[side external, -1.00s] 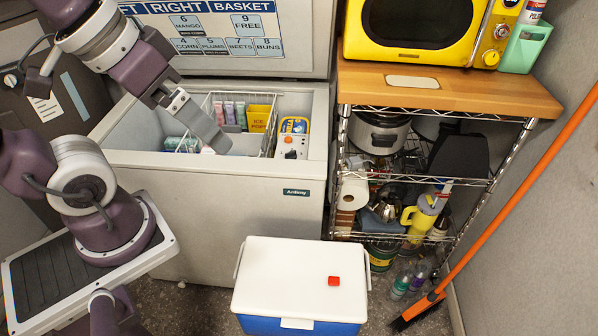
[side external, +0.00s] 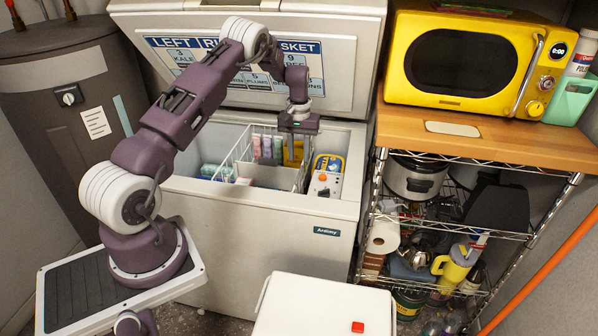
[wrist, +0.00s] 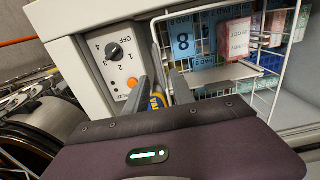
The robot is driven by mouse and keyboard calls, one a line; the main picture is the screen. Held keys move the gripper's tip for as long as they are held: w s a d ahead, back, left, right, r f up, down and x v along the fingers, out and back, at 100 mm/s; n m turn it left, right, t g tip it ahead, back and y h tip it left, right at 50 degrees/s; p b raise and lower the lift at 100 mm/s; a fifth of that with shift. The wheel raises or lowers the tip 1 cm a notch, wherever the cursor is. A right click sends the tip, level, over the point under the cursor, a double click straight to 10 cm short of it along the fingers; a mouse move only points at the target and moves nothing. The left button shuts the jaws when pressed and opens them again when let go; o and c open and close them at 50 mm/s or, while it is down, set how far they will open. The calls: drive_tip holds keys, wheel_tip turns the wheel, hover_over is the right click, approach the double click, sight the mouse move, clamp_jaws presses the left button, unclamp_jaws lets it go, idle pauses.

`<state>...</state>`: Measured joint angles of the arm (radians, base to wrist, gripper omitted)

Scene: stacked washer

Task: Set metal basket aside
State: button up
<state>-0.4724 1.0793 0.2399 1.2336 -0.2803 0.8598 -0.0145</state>
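The metal basket (side external: 243,140) is a white wire basket hanging inside the open chest freezer, with small cartons and a yellow box in it. Its wire rim also shows in the wrist view (wrist: 225,11). My gripper (side external: 298,138) points down at the basket's right end, beside the control panel. In the wrist view my two grey fingers (wrist: 158,88) look apart, with the basket's near side wire running down toward the gap between them. Whether they touch the wire is hidden. A blue and yellow item (wrist: 157,101) shows between them.
The freezer (side external: 270,230) has its lid (side external: 330,50) raised behind my arm. A white dial panel (side external: 327,176) is just right of my gripper. A white-lidded cooler (side external: 320,308) stands in front, with a flat bare top except a small red piece (side external: 357,327). A wire shelf (side external: 450,225) is right.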

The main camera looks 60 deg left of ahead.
sight(299, 174)
wheel_tip(299, 174, down, 7)
idle(0.3)
clamp_jaws()
drive_tip(key=shift+r, duration=0.1)
idle(1.2)
